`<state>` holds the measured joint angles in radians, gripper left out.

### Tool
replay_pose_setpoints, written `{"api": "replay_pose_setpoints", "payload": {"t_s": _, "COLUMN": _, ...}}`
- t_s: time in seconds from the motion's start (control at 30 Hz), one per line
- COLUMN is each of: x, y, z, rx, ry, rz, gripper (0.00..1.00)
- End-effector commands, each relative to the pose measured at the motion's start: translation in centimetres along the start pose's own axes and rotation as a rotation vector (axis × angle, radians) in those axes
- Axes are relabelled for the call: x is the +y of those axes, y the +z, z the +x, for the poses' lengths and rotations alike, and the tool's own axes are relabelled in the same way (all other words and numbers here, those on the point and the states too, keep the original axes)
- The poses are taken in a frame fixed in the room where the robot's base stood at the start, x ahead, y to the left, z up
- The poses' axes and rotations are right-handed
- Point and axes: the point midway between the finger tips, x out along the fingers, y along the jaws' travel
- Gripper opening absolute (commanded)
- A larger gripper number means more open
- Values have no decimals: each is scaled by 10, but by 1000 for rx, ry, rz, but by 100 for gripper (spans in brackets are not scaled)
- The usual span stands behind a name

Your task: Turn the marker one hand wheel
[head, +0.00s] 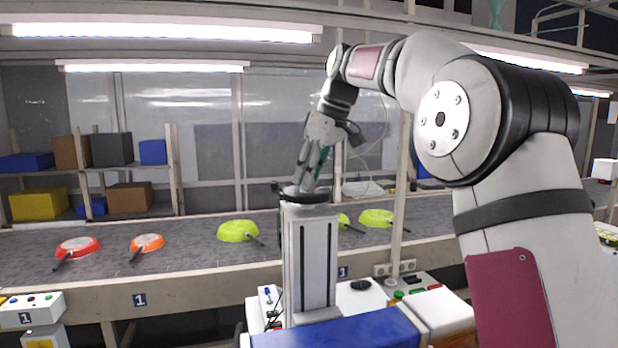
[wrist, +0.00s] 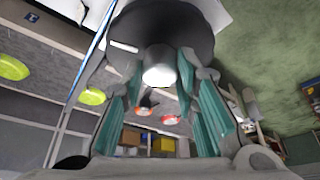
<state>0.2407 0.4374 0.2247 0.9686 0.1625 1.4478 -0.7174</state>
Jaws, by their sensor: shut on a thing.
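The black hand wheel (head: 320,198) lies flat on top of a grey upright post (head: 311,255) in front of the conveyor. My gripper (head: 310,186) points down onto it from above, with its fingers at the wheel. In the wrist view the dark wheel (wrist: 160,25) fills the top middle, with a pale round knob or hub (wrist: 158,70) between my teal-padded fingers (wrist: 159,92). The gripper is shut on the wheel; the exact contact is hard to see.
The conveyor (head: 190,247) behind carries a red pan (head: 78,247), an orange pan (head: 148,242) and several yellow-green pans (head: 236,231). A control box (head: 35,308) stands at the left. A white cabinet with buttons (head: 425,298) and a black disc (head: 361,285) is right of the post.

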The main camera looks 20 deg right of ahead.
Motion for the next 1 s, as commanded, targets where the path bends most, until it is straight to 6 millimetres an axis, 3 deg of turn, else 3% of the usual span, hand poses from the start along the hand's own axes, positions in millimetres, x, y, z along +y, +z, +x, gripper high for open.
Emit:
{"api": "replay_pose_setpoints", "payload": {"t_s": 0.4, "x": 2, "y": -1, "z": 0, "rx": 1, "ry": -81, "rz": -196, "gripper": 0}}
{"api": "replay_pose_setpoints", "payload": {"t_s": 0.97, "x": 2, "y": 0, "z": 0, "rx": 0, "ry": -95, "rz": -230, "gripper": 0}}
{"api": "replay_pose_setpoints", "payload": {"t_s": 1.0, "x": 2, "y": 0, "z": 0, "rx": 0, "ry": -95, "rz": -230, "gripper": 30}}
